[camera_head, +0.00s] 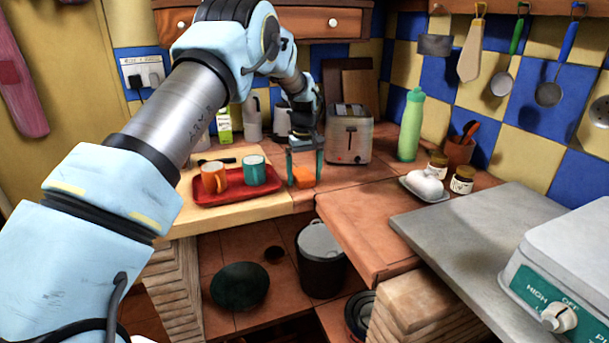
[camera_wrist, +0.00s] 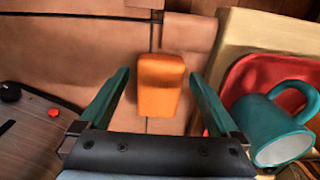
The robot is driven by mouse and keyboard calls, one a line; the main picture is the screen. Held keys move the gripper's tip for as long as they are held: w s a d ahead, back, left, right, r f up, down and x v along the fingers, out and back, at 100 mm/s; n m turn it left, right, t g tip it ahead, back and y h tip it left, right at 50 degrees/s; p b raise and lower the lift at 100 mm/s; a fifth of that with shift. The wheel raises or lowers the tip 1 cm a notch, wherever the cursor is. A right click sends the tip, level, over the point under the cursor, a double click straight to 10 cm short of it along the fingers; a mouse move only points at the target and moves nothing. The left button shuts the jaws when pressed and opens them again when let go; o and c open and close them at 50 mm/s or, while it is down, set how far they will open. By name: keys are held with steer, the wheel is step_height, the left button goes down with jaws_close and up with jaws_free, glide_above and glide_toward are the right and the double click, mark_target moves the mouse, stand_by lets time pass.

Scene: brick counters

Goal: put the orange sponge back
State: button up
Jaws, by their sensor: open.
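The orange sponge (camera_head: 303,176) lies on the tiled counter, just right of the red tray. In the wrist view the sponge (camera_wrist: 160,84) sits between and a little beyond the fingers. My gripper (camera_head: 305,166) is open, pointing down over the sponge, with one teal finger on each side. In the wrist view both fingers (camera_wrist: 160,95) are spread apart, with gaps between them and the sponge. Nothing is held.
The red tray (camera_head: 212,199) with an orange mug (camera_head: 214,177) and a teal mug (camera_head: 254,170) is close on the left. The toaster (camera_head: 349,134) stands close behind on the right. A green bottle (camera_head: 410,125) and a white dish (camera_head: 424,187) are farther right.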

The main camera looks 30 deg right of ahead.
mark_target(303, 175)
step_height(303, 175, up, 12)
steer(key=b, duration=0.2)
steer(key=a, duration=2.7)
steer(key=s+a+f, duration=0.2)
steer(key=s+a, duration=0.6)
steer(key=s, duration=0.1)
steer(key=s+a+f+t, duration=0.1)
steer(key=s+a+f, duration=0.2)
steer(key=s+a, duration=0.6)
steer(key=shift+a+t, duration=0.3)
steer(key=shift+o, duration=0.2)
